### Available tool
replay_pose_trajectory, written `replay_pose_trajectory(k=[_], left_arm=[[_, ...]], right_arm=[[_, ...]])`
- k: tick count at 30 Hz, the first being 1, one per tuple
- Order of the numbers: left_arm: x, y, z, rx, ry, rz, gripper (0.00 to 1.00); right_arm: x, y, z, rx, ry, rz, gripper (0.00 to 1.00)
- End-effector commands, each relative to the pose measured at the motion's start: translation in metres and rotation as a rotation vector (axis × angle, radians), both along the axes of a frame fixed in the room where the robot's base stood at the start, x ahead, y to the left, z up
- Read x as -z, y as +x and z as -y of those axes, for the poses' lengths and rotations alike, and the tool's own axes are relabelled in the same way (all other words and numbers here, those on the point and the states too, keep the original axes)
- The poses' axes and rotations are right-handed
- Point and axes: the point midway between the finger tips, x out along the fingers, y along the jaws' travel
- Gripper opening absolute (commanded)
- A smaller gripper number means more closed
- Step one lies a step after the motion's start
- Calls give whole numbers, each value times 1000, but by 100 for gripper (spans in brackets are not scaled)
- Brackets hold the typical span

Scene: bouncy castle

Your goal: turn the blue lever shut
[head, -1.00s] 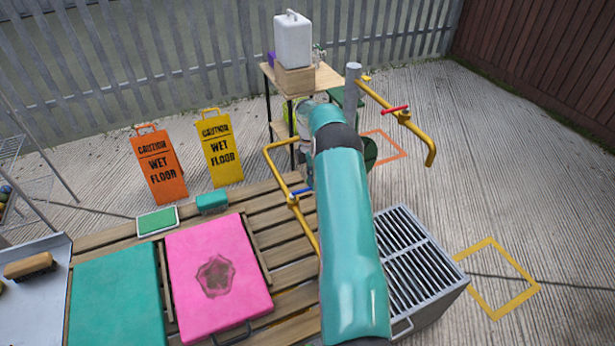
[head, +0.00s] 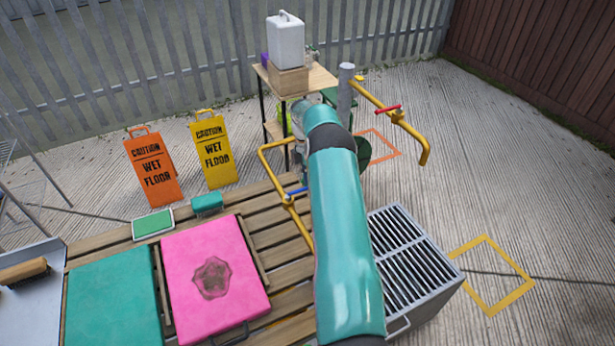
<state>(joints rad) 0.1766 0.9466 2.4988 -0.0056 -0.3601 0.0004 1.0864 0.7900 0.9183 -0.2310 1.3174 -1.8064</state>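The blue lever (head: 296,191) sits on the left yellow pipe (head: 268,163), beside the slatted wooden deck. It lies roughly crosswise to the pipe, and its right end comes close to my teal arm in the picture. This arm, which looks like my right one, rises from the bottom middle and bends away from me at a dark joint. Its gripper is mostly or wholly hidden behind the arm, so I cannot see its fingers or whether it touches the lever. My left gripper is out of view.
A second yellow pipe with a red lever (head: 388,107) leaves the grey post (head: 345,95). A metal grated box (head: 413,265) stands right of my arm. Pink (head: 240,255) and teal (head: 115,300) pads cover part of the deck. Concrete at right is open.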

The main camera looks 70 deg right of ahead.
Motion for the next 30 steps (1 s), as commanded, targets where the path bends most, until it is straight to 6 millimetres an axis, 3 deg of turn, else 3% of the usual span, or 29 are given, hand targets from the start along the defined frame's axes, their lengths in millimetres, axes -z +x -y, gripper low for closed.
replay_pose_trajectory(k=[7,21,30], left_arm=[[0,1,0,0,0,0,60],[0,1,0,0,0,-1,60],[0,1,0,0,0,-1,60]], right_arm=[[-12,2,2,0,-1,1,37],[-71,6,10,0,-2,1,37],[-78,6,10,0,-1,-1,37]])
